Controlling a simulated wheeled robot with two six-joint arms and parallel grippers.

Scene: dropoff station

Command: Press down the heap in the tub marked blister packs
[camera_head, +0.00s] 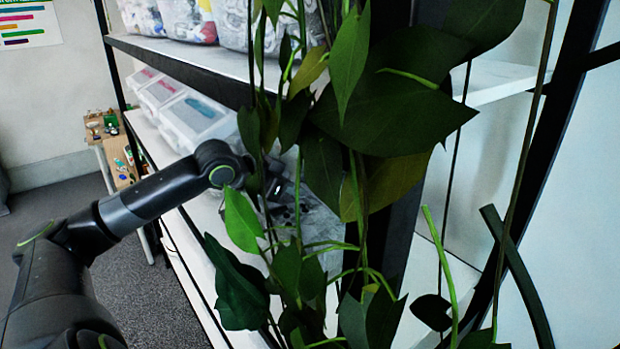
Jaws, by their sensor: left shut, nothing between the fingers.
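My left arm comes in from the left and reaches into the shelf at the middle level. My left gripper (274,187) is at its end, shut, and largely hidden by green leaves. Just right of and below it, a greyish, partly see-through tub or heap (318,222) shows between the leaves. I cannot read any marking on it, so I cannot tell whether it is the blister packs tub. Whether the gripper touches it is hidden. My right gripper is not in view.
A leafy plant (395,110) hangs close in front and covers the middle. White lidded bins (197,118) stand on the middle shelf, and clear filled tubs (186,20) on the upper shelf (180,58). A small wooden table (118,165) with items stands behind. Grey floor lies left.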

